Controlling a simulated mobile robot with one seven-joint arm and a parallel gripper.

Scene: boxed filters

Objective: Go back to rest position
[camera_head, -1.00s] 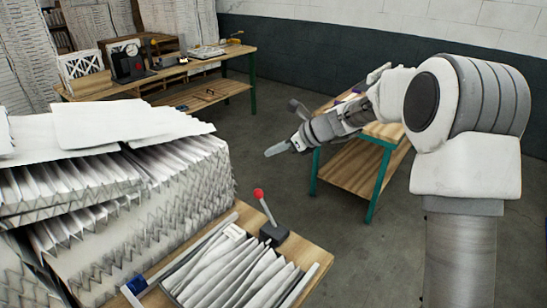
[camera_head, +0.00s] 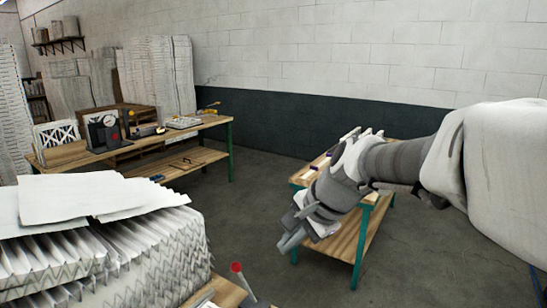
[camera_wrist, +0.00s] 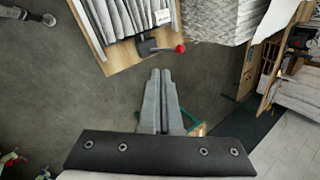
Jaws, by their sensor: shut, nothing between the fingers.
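My gripper (camera_head: 287,240) shows in the head view at the end of my arm, in the air in front of a small wooden table with green legs. In the wrist view my gripper (camera_wrist: 160,75) has its two grey fingers side by side, shut, with nothing held. The fingers point over bare floor, short of a wooden bench that bears a pleated filter. My arm reaches in from the right in the head view.
A stack of pleated white filters (camera_head: 100,255) fills the lower left. A red-knobbed lever (camera_head: 236,268) stands beside it, also in the wrist view (camera_wrist: 180,48). A workbench (camera_head: 205,160) with tools stands behind. The small table (camera_head: 350,238) is behind my gripper. Grey floor (camera_head: 255,195) between is clear.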

